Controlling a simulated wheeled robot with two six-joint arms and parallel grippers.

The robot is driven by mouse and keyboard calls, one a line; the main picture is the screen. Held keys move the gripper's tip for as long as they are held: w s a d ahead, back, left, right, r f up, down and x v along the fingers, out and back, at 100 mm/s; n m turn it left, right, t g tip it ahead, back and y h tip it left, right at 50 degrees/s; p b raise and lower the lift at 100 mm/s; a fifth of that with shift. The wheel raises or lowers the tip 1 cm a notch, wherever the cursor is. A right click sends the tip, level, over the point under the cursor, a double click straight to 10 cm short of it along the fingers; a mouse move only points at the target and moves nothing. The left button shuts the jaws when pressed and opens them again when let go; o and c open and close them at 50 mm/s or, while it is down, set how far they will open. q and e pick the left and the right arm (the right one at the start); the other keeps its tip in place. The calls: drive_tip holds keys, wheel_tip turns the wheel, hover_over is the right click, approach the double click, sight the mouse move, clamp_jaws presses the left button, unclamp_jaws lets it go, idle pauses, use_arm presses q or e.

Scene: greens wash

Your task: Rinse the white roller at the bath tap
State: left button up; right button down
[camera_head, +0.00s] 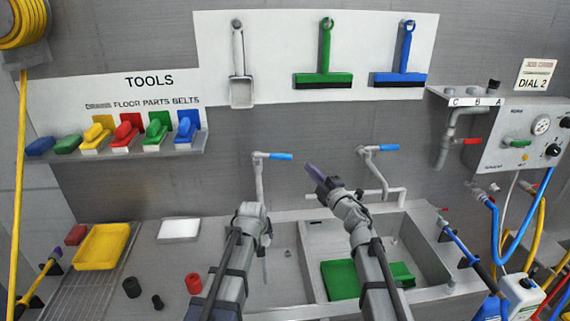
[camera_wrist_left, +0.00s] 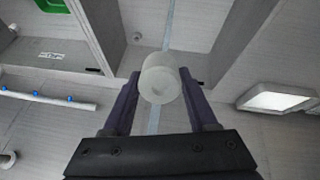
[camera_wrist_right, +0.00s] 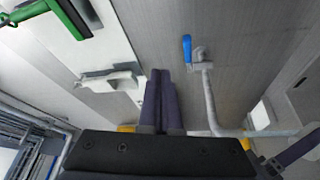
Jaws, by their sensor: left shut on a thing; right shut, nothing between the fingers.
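The white roller (camera_wrist_left: 160,70) is a short pale cylinder between the fingertips of my left gripper (camera_wrist_left: 160,84), which is shut on it. In the head view my left wrist hides the roller and these fingers. The wrist is in front of the left tap with a blue lever (camera_head: 280,156), over the left part of the sink unit. My right gripper (camera_head: 316,172) is shut and empty, raised between the left tap and the right tap (camera_head: 366,152). A blue-levered tap (camera_wrist_right: 187,48) is ahead of it in the right wrist view. I cannot tell whether water runs.
A basin holds green boards (camera_head: 341,280). Left on the counter are a yellow tray (camera_head: 101,247), a white pad (camera_head: 179,229), a red roller (camera_head: 193,283) and black rollers (camera_head: 131,287). Tools hang above. Hoses and a dial panel (camera_head: 520,135) are at right.

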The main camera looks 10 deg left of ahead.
drive_tip(key=s+f+n+g, duration=0.1)
drive_tip(key=a+f+n+g, duration=0.1)
drive_tip(key=n, duration=0.1)
drive_tip(key=s+a+f+n+g+y, duration=0.1)
drive_tip(key=shift+s+a+f+n, duration=0.15)
drive_tip(key=shift+s+f+n, duration=0.05)
drive_tip(key=shift+s+n, duration=0.2)
drive_tip(key=shift+w+a, duration=0.1)
drive_tip(key=shift+w, duration=0.05)
approach(278, 158)
drive_tip(key=x, duration=0.5)
drive_tip(key=shift+a+r, duration=0.1)
drive_tip(key=shift+a, duration=0.25)
drive_tip(key=shift+w, duration=0.3)
